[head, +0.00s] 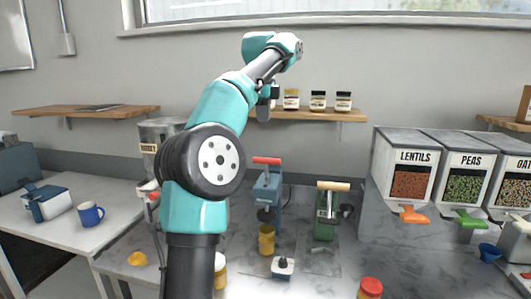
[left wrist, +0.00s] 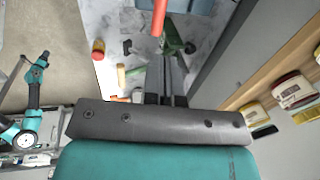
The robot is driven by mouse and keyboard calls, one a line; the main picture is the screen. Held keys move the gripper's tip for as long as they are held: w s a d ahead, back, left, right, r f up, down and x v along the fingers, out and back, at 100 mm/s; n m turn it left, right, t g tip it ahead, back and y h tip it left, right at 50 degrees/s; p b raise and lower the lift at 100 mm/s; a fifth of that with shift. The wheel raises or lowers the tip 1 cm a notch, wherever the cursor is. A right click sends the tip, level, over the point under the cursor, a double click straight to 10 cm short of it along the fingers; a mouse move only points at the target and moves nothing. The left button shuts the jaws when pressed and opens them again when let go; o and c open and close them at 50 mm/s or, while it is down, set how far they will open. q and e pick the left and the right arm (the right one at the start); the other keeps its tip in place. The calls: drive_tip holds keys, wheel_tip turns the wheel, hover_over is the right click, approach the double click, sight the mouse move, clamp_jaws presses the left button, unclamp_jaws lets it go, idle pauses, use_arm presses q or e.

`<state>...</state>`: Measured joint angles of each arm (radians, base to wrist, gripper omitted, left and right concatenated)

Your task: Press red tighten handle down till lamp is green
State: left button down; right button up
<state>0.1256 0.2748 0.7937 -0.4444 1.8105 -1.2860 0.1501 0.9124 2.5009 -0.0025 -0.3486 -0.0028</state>
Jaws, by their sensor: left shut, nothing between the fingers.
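The red handle (head: 267,160) is a short bar on top of a blue press (head: 268,188) on the grey bench. The handle also shows at the top of the left wrist view (left wrist: 159,18). My left gripper (head: 263,112) is shut and empty, pointing down above the handle and apart from it. Its dark fingers show in the left wrist view (left wrist: 165,98). A yellow jar (head: 266,240) stands under the press. I cannot make out a lit lamp. A teal arm, seemingly my right, shows small in the left wrist view; its gripper is unclear.
A green press (head: 325,212) with a cream handle stands to the right. A wall shelf (head: 310,115) with jars lies behind my gripper. Food bins (head: 408,170) stand at right.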

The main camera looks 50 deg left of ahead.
sight(266, 159)
use_arm(q)
drive_tip(key=f, duration=0.4)
drive_tip(key=w+a+f, duration=0.1)
drive_tip(key=f, duration=0.3)
drive_tip(key=w+f, duration=0.1)
drive_tip(key=f, duration=0.3)
drive_tip(key=shift+a+f, duration=0.2)
drive_tip(key=shift+f, duration=0.05)
drive_tip(key=shift+w+f, duration=0.1)
